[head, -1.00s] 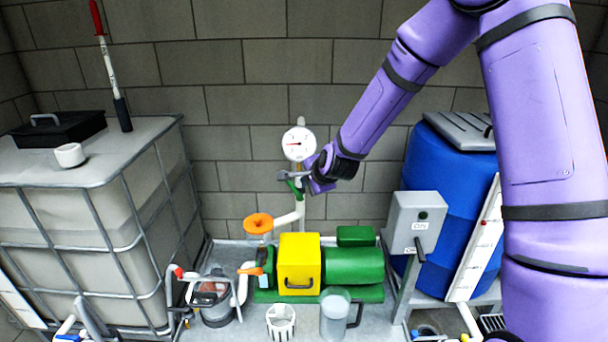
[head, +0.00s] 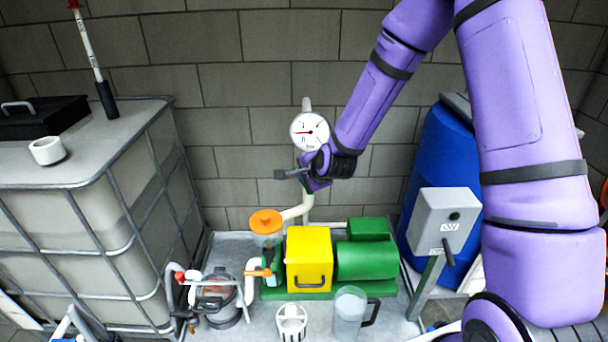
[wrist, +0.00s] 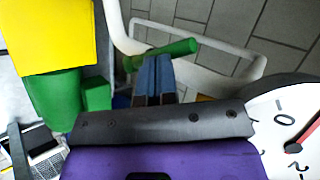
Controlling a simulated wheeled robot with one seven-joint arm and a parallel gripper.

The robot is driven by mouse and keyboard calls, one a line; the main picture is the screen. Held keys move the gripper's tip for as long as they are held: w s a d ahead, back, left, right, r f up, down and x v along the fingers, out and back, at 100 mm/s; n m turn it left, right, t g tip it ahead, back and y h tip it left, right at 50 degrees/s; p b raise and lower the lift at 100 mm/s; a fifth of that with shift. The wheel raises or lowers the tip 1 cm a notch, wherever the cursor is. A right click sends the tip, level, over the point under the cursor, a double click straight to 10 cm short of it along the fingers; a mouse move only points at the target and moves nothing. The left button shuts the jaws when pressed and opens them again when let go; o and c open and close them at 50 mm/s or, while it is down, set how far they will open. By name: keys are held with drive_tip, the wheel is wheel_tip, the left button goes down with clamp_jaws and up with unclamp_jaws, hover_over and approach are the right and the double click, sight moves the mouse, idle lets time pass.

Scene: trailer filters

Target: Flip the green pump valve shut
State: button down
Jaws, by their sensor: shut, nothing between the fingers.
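The green valve handle (wrist: 172,51) shows in the wrist view as a green bar lying across the tips of my gripper, beside a pale pipe. My gripper (wrist: 153,78) is shut and empty, its fingertips at the handle; I cannot tell whether they touch it. In the head view my gripper (head: 284,174) is in front of the pale riser pipe, just below the white gauge (head: 310,131).
A caged white tank (head: 110,225) is at left. A grey switch box (head: 444,220) and blue barrel (head: 428,160) are at right.

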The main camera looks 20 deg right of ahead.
drive_tip(key=shift+w+a+n+h, duration=0.1)
drive_tip(key=shift+a+n+h, duration=0.2)
drive_tip(key=shift+a+h, duration=0.2)
idle(0.6)
drive_tip(key=a+f+n+h, duration=0.1)
drive_tip(key=a+f+h, duration=0.1)
drive_tip(key=w+a+f+g+h, duration=0.1)
drive_tip(key=a+f, duration=0.1)
drive_tip(key=shift+n+g+h, duration=0.3)
drive_tip(key=shift+n+h, duration=0.1)
idle(0.9)
drive_tip(key=shift+d+r, duration=0.1)
drive_tip(key=shift+d, duration=0.05)
drive_tip(key=shift+s+d+r, duration=0.15)
drive_tip(key=shift+s+d, duration=0.05)
drive_tip(key=shift+d, duration=0.45)
